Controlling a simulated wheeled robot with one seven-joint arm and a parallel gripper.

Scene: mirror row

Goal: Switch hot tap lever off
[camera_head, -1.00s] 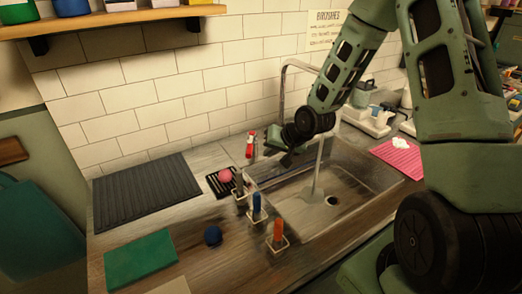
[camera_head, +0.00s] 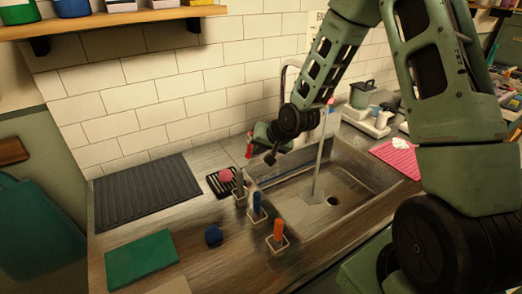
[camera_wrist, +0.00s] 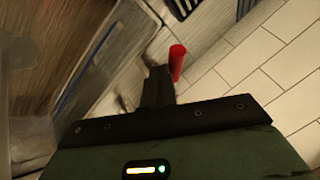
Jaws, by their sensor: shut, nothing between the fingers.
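The red hot tap lever (camera_head: 249,150) stands at the back edge of the sink, partly hidden behind my gripper. In the wrist view the red lever (camera_wrist: 177,62) shows just beyond my fingers, slightly to the right. My gripper (camera_head: 270,157) is shut and empty, close to the right of the lever. It also shows in the wrist view (camera_wrist: 156,88). Whether it touches the lever I cannot tell. The tap spout (camera_head: 284,80) is mostly behind my arm. A stream of water (camera_head: 320,160) runs into the sink (camera_head: 350,178).
Several brushes in holders stand along the sink's left front, among them a blue one (camera_head: 257,205) and an orange one (camera_head: 278,232). The tiled wall (camera_head: 150,95) is close behind.

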